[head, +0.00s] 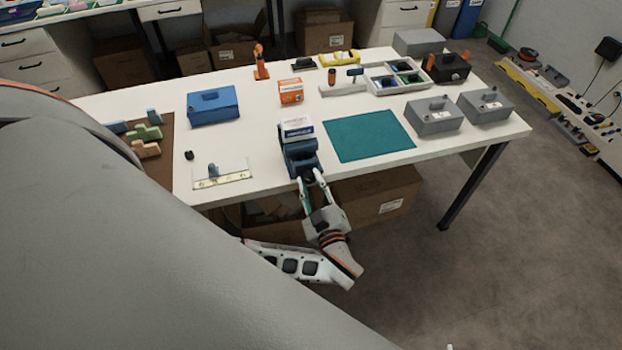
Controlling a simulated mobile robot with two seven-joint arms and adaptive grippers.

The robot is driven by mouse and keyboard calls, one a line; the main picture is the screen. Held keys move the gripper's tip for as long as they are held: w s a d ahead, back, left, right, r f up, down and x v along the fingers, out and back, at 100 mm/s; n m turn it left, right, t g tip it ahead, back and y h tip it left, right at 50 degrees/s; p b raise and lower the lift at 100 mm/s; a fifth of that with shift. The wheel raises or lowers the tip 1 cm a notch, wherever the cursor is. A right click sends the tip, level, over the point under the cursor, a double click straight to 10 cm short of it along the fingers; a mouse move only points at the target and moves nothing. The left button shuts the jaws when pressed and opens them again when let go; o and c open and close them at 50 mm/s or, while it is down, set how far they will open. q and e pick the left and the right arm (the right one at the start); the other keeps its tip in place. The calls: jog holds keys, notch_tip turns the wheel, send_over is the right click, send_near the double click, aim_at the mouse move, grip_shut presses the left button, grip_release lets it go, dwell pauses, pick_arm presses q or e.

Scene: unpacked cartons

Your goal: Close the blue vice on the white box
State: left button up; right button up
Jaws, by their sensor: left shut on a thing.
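The blue vice (301,160) stands at the front edge of the white table. The white box (296,127) with a blue lower band sits upright at the vice's far end; I cannot tell whether the jaws touch it. My left gripper (313,178) reaches up from below the table edge. Its fingers are shut on the near end of the vice, where the handle is; the handle is mostly hidden between them. My right gripper is out of view.
A teal mat (369,136) lies right of the vice, with grey boxes (434,116) beyond it. A blue case (213,105) and an orange box (290,92) stand further back. A carton (375,196) is under the table.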

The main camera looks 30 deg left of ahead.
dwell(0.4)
pick_arm(q)
jog(key=o, duration=1.1)
jog(key=shift+d, duration=0.1)
jog(key=v, duration=1.2)
